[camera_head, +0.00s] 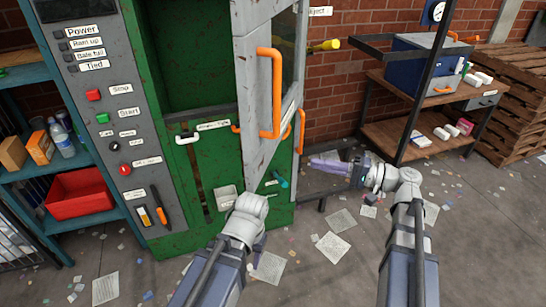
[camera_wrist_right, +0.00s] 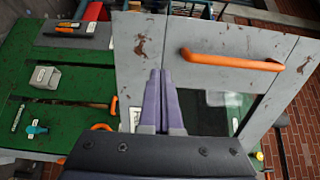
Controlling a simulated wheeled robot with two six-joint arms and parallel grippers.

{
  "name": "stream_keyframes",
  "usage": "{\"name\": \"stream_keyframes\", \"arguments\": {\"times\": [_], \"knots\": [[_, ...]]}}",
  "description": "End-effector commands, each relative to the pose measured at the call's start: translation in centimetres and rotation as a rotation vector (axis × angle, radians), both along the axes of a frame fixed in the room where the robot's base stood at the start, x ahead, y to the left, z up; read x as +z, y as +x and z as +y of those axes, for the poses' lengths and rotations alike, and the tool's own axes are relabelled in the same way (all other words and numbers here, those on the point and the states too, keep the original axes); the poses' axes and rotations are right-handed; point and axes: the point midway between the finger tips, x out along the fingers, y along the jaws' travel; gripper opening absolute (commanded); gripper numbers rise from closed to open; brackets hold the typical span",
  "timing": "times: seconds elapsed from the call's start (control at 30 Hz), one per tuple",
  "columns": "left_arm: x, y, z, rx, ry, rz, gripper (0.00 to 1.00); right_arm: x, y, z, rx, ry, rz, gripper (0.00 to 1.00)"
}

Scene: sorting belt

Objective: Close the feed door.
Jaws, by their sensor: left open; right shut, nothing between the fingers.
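The feed door (camera_head: 258,95) is a worn grey panel with a window and an orange handle (camera_head: 277,95). It stands swung open at the front of the green machine (camera_head: 180,225), whose opening (camera_head: 180,60) is exposed. My right gripper (camera_head: 312,162) is shut and empty, to the right of the door's lower part. In the right wrist view its purple fingers (camera_wrist_right: 160,75) overlap the grey door (camera_wrist_right: 145,45), below and left of the orange handle (camera_wrist_right: 232,60); contact is unclear. My left gripper (camera_head: 260,243) is low before the machine, mostly hidden by its wrist, and open.
A control panel (camera_head: 95,125) with buttons is left of the opening. Blue shelves with a red bin (camera_head: 78,198) stand further left. A wooden-shelved rack (camera_head: 425,140) and pallets (camera_head: 510,100) are at the right. Papers (camera_head: 332,247) litter the otherwise open floor.

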Motion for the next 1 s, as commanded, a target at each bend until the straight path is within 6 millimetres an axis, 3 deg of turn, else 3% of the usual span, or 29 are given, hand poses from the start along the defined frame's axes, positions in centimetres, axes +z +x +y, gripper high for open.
{"name": "stream_keyframes", "arguments": {"times": [0.17, 0.7, 1.0], "knots": [[0.0, 0.0, 0.0, 0.0, 0.0, 0.0, 0.5, 0.0, 0.4, 1.6, 0.004, -0.002, 0.001, 0.0], [0.0, 0.0, 0.0, 0.0, 0.0, 0.0, 0.5, -0.1, 3.7, 11.2, 0.006, -0.003, 0.001, 0.0], [0.0, 0.0, 0.0, 0.0, 0.0, 0.0, 0.5, -0.1, 4.5, 13.2, 0.002, -0.003, 0.001, 0.0]]}}
